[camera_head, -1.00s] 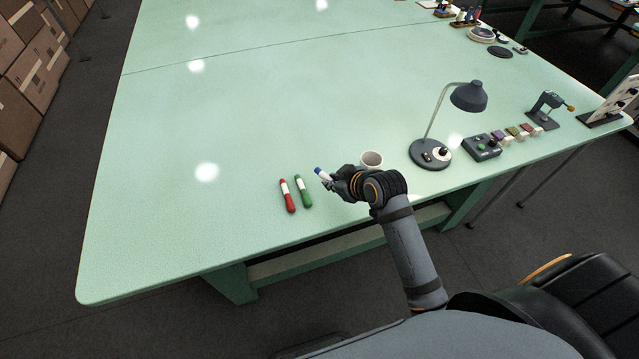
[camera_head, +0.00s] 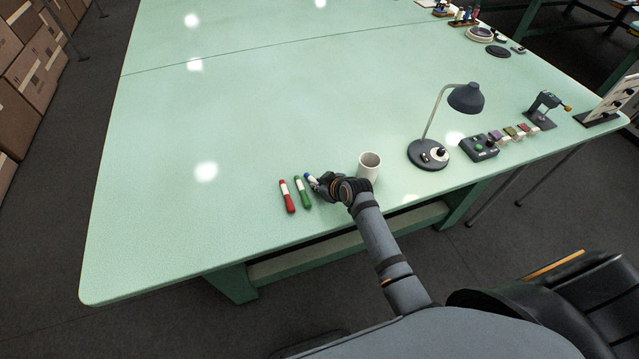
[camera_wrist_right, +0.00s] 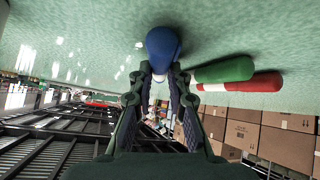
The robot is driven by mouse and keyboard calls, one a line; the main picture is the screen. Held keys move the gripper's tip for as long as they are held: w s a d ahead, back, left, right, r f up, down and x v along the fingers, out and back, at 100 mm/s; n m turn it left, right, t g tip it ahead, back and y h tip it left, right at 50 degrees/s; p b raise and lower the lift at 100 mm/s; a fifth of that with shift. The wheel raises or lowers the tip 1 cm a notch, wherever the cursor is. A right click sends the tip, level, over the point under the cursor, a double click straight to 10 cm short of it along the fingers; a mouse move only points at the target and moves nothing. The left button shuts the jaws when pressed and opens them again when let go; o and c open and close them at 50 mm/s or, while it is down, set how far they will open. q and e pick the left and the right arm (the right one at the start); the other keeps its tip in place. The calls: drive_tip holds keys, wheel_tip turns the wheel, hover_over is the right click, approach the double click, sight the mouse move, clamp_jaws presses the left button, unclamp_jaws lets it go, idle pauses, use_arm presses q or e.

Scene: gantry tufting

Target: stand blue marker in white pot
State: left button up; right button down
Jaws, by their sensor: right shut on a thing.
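The blue marker (camera_head: 310,178) has a blue cap and a white body. My right gripper (camera_head: 318,183) is shut on it, just right of the green marker. In the right wrist view the marker's blue end (camera_wrist_right: 162,48) sticks out between the fingertips (camera_wrist_right: 160,80); most of its body is hidden by the gripper. The white pot (camera_head: 369,166) stands upright on the table, to the right of the gripper and partly behind the wrist. Its opening faces up and looks empty. My left gripper is not in view.
A red marker (camera_head: 287,197) and a green marker (camera_head: 302,192) lie side by side left of the gripper. A desk lamp (camera_head: 428,154) and a control box (camera_head: 479,147) stand right of the pot. The green table (camera_head: 230,110) is clear behind and to the left.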

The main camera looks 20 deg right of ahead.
drive_tip(key=shift+f, duration=0.15)
drive_tip(key=c, duration=1.3)
unclamp_jaws()
drive_tip(key=v, duration=1.2)
